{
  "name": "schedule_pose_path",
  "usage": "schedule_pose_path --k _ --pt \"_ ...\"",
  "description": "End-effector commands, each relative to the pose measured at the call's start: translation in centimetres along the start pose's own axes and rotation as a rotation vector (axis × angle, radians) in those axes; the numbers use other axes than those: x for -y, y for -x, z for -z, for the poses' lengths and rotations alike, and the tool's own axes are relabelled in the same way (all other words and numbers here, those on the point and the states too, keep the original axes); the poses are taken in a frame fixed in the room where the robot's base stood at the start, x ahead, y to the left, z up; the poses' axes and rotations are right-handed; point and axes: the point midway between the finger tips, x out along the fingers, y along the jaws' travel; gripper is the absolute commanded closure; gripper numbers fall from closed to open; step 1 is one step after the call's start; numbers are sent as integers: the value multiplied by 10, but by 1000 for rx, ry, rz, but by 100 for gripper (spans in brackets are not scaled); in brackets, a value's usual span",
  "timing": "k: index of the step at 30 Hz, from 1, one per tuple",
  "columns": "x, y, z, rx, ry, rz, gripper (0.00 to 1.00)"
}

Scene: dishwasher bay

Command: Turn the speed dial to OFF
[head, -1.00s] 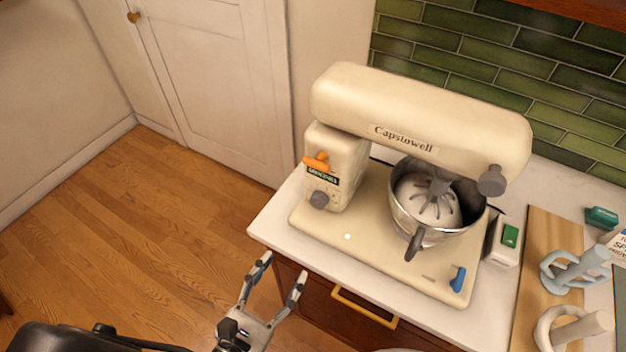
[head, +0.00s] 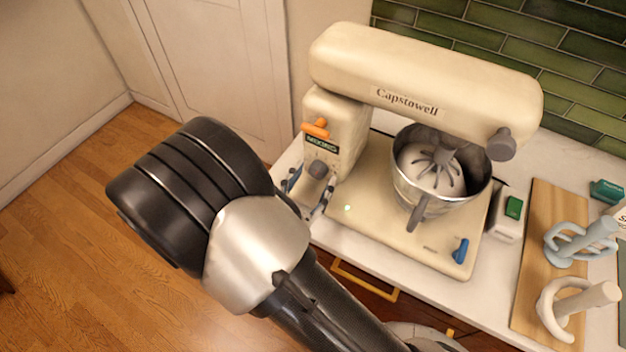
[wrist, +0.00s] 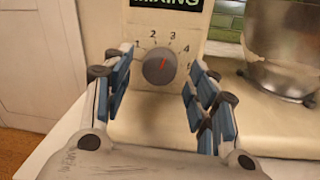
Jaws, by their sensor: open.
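The speed dial (wrist: 159,67) is a round grey knob on the cream mixer's (head: 420,70) column. Its red mark points up and slightly right, towards the 3 on the printed scale. The dial also shows in the head view (head: 318,170), partly crowded by my fingers. My gripper (wrist: 161,84) is open, with blue-padded fingers on the left and right of the dial. No finger clearly touches the dial, and its depth between the fingertips is hard to tell. No OFF label is readable.
An orange lever (head: 316,128) sits above the MIXING plate (head: 321,144). The metal bowl (head: 440,196) stands right of the column. A blue lever (head: 460,250), a green switch (head: 513,207) and a board (head: 545,215) with beaters are further right. Floor lies left.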

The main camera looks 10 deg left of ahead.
Motion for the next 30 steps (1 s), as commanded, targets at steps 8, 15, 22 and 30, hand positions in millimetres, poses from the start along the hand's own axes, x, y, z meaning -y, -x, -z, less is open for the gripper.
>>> schedule_pose_path --k 8,15,22,30 --pt "0 -11 0 0 0 0 47" --pt "0 -11 0 0 0 0 52" --pt "0 -11 0 0 0 0 68" --pt "0 -11 0 0 1 0 86"
